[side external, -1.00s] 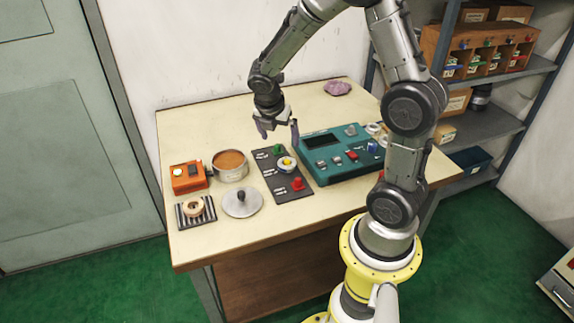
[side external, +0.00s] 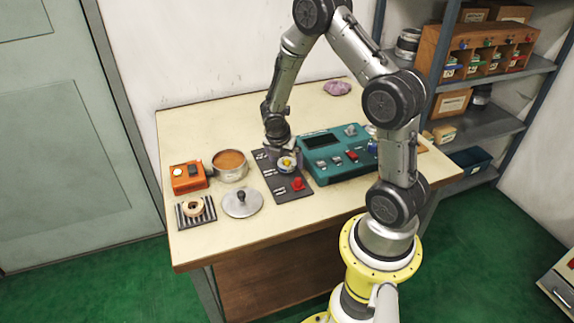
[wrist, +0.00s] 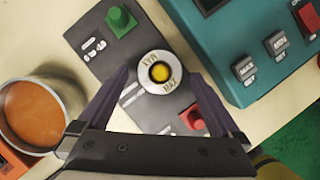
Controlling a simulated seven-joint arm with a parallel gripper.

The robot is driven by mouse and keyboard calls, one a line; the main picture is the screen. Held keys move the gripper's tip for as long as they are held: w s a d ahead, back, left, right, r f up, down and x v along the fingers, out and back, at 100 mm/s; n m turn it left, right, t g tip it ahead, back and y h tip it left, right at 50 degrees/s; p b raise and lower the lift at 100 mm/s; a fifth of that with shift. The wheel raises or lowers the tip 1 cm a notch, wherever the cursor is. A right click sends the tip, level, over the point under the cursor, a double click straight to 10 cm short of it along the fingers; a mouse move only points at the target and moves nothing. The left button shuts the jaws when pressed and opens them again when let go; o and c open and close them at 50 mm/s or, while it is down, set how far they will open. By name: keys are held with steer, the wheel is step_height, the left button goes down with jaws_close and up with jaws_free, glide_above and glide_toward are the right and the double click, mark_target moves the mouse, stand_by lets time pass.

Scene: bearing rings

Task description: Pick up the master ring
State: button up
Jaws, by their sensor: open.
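A pale metal ring (wrist: 143,72) with dark lettering, which I take for the master ring, sits around a yellow peg (wrist: 160,72) on a dark board (wrist: 90,55). The lettering is too small to read surely. In the side view the ring (side external: 280,165) is partly covered by my gripper (side external: 283,154), which is just above it. In the wrist view my gripper (wrist: 160,76) is open, its two dark fingers on either side of the ring and apart from it. Nothing is between the fingers except the view of the ring and peg.
The board also holds a green peg (wrist: 121,20) and a red peg (side external: 298,184). A teal console (side external: 338,170) stands close at right, a pot of orange-brown material (side external: 229,176) at left.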

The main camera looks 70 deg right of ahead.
steer(key=shift+d+f, duration=0.15)
steer(key=shift+f, duration=0.3)
steer(key=shift+r, duration=0.1)
jaws_close()
